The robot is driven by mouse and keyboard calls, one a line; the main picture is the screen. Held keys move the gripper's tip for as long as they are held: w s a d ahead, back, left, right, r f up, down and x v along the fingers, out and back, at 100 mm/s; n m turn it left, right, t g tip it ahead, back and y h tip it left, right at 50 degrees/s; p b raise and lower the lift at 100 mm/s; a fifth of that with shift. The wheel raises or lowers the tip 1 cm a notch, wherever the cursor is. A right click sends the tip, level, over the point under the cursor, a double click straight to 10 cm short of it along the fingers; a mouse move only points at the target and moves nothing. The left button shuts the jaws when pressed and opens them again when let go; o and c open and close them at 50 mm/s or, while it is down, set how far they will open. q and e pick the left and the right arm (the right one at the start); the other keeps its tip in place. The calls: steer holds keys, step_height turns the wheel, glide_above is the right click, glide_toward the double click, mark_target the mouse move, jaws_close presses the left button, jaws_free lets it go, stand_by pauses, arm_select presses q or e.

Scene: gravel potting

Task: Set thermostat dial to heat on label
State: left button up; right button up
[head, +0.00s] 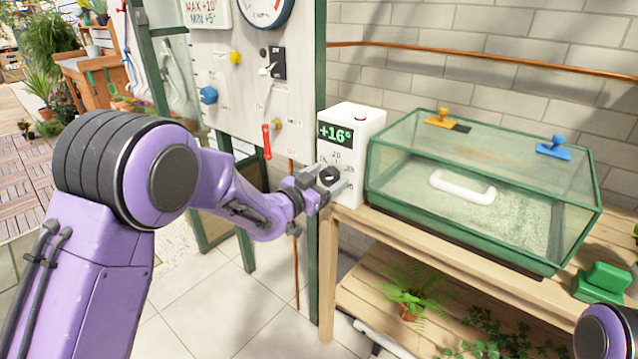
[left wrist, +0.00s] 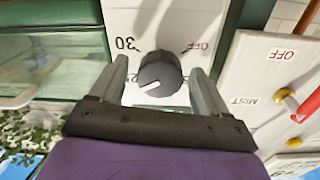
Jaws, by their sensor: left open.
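The white thermostat box (head: 362,140) stands at the left end of the wooden bench, its green display reading +16°. Its dark round dial (head: 328,175) is on the front below the display. In the left wrist view the dial (left wrist: 160,74) shows a white pointer mark at its lower left, with "30" and a red "OFF" printed beside it. My left gripper (head: 336,188) is open at the dial, one finger on each side; whether they touch it is unclear. It also shows in the left wrist view (left wrist: 165,85). Part of my right arm shows at the lower right; its gripper is out of view.
A green-framed glass case (head: 480,246) with a white handle stands right of the thermostat on the wooden bench (head: 345,222). A panel (head: 236,85) with a red lever (head: 267,142) and blue and yellow knobs is to the left. A green block (head: 602,282) lies at the bench's front right.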

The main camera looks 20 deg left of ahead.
arm_select(q)
steer(key=b+v, duration=0.1)
steer(key=v, duration=0.9)
steer(key=s+a+f+n+g+y+p, duration=0.2)
steer(key=s+a+f+n+g+y, duration=0.25)
steer(key=f, duration=0.55)
steer(key=s+a+f+n+g+y+p, duration=0.15)
steer(key=s+f+n+y, duration=0.25)
steer(key=s+f+n, duration=0.45)
steer(key=s+f+g+p, duration=0.1)
steer(key=s+f, duration=0.3)
steer(key=s, duration=0.4)
steer(key=s+f+g+y+p, duration=0.1)
steer(key=s+f+g, duration=0.3)
steer(key=s, duration=0.4)
steer(key=s+a+f+g+p, duration=0.1)
steer(key=s+f+g, duration=0.1)
steer(key=s+f, duration=0.4)
steer(key=shift+s+f+g+p, duration=0.15)
steer(key=shift+s+g+p, duration=0.2)
steer(key=shift+s, duration=0.75)
